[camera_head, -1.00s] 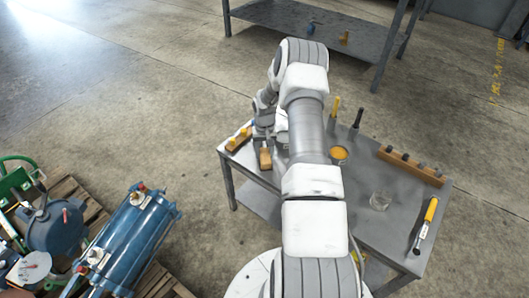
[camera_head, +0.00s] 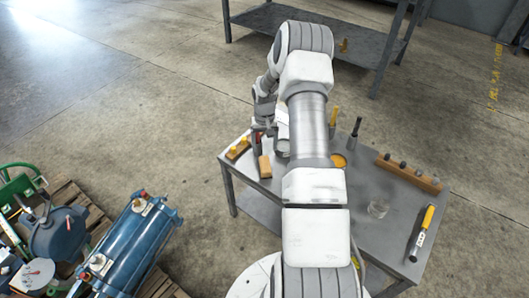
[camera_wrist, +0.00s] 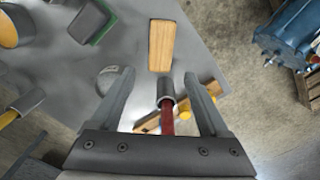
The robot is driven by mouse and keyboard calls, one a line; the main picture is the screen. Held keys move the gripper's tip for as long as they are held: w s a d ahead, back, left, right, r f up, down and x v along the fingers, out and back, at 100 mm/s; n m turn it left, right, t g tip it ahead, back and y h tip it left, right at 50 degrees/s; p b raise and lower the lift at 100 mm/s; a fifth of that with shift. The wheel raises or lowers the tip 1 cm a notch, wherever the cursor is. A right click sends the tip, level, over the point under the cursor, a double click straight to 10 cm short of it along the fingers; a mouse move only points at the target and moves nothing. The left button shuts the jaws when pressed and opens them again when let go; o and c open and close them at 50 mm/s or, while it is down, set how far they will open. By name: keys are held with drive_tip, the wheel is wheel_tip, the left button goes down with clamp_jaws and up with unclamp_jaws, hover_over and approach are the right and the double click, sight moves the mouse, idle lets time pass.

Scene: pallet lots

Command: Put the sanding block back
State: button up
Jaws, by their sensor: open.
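In the head view my arm covers the middle of the table.
A wooden rack (camera_head: 238,148) with yellow-topped items stands at the table's left corner. A dark item with a green edge (camera_wrist: 92,22) is near the block.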

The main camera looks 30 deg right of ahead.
drive_tip(key=s+a+r+n+t, duration=0.15)
drive_tip(key=a+r, duration=0.25)
drive_tip(key=r, duration=0.6)
drive_tip(key=s+a+r+h, duration=0.15)
drive_tip(key=a+r, duration=0.25)
drive_tip(key=r, duration=0.5)
drive_tip(key=s+a+r+n+t, duration=0.15)
drive_tip(key=a+r, duration=0.25)
drive_tip(key=r, duration=0.6)
drive_tip(key=s+a+r+n+t+y, duration=0.1)
drive_tip(key=s+a+r, duration=0.25)
drive_tip(key=s, duration=0.45)
drive_tip(key=s+a+r+t, duration=0.1)
drive_tip(key=s+a+r, duration=0.2)
drive_tip(key=s+a, duration=0.3)
drive_tip(key=s+a+r+n+t+y, duration=0.1)
drive_tip(key=s+a+r, duration=0.25)
drive_tip(key=s, duration=0.55)
wheel_tip(320, 180, up, 15)
drive_tip(key=p, duration=1.6)
drive_tip(key=shift+f+h, duration=0.1)
drive_tip(key=shift+h, duration=0.15)
drive_tip(key=c, duration=0.4)
drive_tip(key=shift+a, duration=0.1)
drive_tip(key=shift+c, duration=0.3)
